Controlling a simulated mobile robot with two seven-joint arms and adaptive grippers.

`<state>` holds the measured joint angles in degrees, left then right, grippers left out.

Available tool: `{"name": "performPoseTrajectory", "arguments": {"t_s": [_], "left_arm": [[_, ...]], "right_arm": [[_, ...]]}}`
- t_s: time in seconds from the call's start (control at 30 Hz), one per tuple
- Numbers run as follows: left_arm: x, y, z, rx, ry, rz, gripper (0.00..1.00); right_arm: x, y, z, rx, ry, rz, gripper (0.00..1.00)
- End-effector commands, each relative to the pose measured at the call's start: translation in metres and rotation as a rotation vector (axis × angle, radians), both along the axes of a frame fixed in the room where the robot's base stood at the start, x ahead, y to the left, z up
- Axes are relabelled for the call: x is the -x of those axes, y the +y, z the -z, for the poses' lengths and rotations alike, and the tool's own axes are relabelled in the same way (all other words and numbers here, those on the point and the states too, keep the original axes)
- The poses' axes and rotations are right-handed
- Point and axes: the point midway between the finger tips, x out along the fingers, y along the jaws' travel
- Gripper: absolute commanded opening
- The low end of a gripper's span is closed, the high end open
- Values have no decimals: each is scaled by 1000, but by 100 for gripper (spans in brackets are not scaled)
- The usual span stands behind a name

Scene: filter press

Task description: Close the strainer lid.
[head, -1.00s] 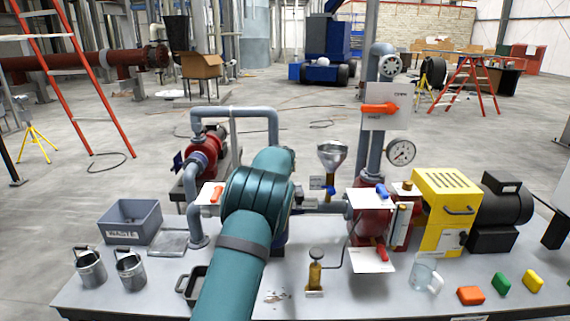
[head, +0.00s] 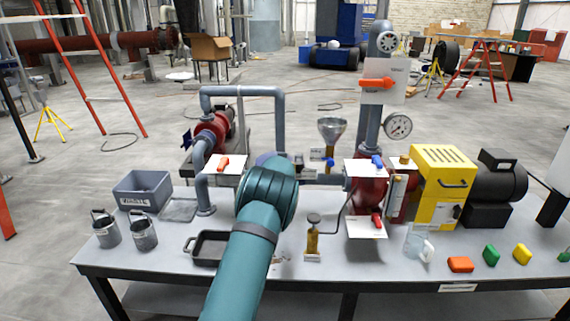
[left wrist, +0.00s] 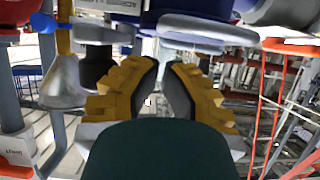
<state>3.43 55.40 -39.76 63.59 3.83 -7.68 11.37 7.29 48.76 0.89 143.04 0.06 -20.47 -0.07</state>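The strainer is mostly hidden in the head view behind my teal left arm; a blue-purple part (head: 265,158) shows just above the arm. In the left wrist view, which looks upside down, a blue body (left wrist: 190,7) sits at the top edge, with a grey rounded plate (left wrist: 208,30) against it. I cannot tell whether that plate is the strainer lid. My left gripper (left wrist: 165,72) has yellow fingers with dark pads, apart with a narrow gap and nothing seen between them. The plate is just beyond the fingertips. My right gripper is not in view.
A funnel (head: 332,130), a red pump (head: 208,133) with grey pipes, and a gauge (head: 398,126) crowd the bench. A black tray (head: 211,262), two metal buckets (head: 144,235) and a grey bin (head: 143,190) are at left. The front right holds coloured blocks (head: 460,264).

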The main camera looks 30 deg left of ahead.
Motion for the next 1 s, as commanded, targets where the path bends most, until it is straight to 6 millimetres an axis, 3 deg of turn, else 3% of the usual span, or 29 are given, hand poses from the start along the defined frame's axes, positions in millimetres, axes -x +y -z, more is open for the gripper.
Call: {"name": "performPoseTrajectory", "arguments": {"t_s": [0.1,0.4,1.0], "left_arm": [[1,0,14,-47,-71,1,0],[1,1,31,-46,-75,0,0],[1,1,40,-46,-76,0,0]], "right_arm": [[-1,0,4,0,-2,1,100],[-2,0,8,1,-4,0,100],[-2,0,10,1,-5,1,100]]}}
